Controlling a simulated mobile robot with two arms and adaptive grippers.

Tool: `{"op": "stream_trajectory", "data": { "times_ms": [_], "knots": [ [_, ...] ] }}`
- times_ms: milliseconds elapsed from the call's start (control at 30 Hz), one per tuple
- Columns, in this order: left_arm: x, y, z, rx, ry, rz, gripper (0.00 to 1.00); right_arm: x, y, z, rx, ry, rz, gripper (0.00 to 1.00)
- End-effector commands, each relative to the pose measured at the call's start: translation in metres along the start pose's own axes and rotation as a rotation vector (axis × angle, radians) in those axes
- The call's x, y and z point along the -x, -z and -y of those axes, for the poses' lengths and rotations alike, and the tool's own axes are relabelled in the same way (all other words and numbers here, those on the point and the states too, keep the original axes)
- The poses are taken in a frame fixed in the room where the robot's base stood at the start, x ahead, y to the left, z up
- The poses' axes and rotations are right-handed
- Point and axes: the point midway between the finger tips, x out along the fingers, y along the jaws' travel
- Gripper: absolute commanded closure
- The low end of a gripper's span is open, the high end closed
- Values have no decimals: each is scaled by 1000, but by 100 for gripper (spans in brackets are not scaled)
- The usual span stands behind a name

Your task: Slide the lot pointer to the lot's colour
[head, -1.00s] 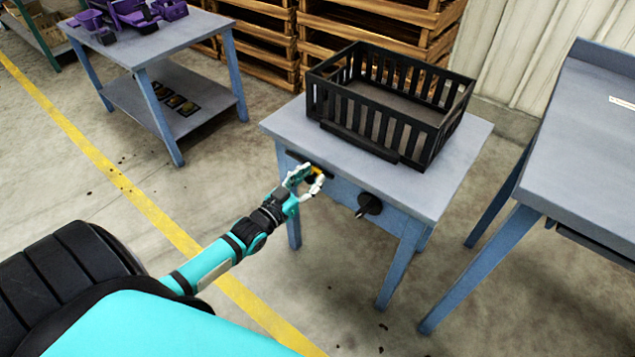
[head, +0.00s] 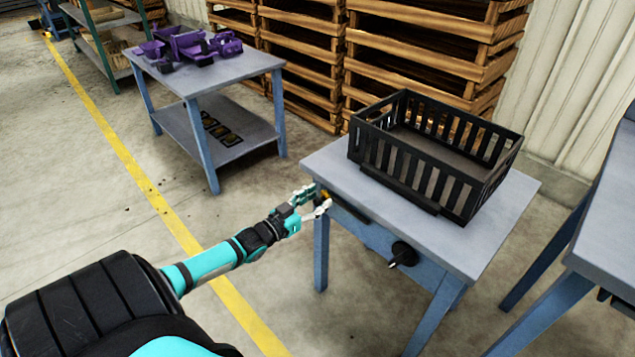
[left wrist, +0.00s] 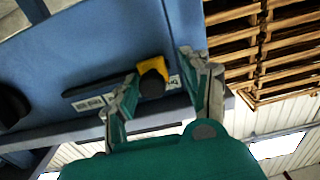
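The lot pointer is a yellow slider with a black knob (left wrist: 152,78), on a dark rail (head: 350,208) on the front of the small blue-grey table. In the head view its yellow part (head: 325,195) shows near the rail's left end. The rail has small white labels (left wrist: 90,103), too small to read. My left gripper (head: 318,202) is at the pointer. In the left wrist view its fingers (left wrist: 160,72) are apart, one on each side of the knob, with a clear gap on the right side. My right gripper is out of view.
A black slatted crate (head: 425,200) stands on the table (head: 500,235). A dark round knob (head: 403,253) sticks out of the table front, right of the rail. A cart with purple bins (head: 190,45) stands behind left. Another table (head: 610,240) is at the right.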

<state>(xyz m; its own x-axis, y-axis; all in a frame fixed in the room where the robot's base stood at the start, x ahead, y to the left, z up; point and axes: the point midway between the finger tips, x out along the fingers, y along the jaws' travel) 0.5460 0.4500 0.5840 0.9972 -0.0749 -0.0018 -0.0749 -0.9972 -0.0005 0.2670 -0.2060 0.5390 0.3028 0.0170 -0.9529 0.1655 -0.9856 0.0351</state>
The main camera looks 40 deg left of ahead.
Motion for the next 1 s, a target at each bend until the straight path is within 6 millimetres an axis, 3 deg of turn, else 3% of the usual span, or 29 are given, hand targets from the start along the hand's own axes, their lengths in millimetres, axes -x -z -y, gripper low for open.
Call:
{"op": "stream_trajectory", "data": {
  "times_ms": [267,733,1000],
  "knots": [
    [8,-1,-2,1,-2,1,53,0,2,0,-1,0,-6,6],
    [96,-2,0,2,0,4,53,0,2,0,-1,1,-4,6],
    [120,-1,0,1,0,0,53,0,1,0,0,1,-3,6]
  ]
}}
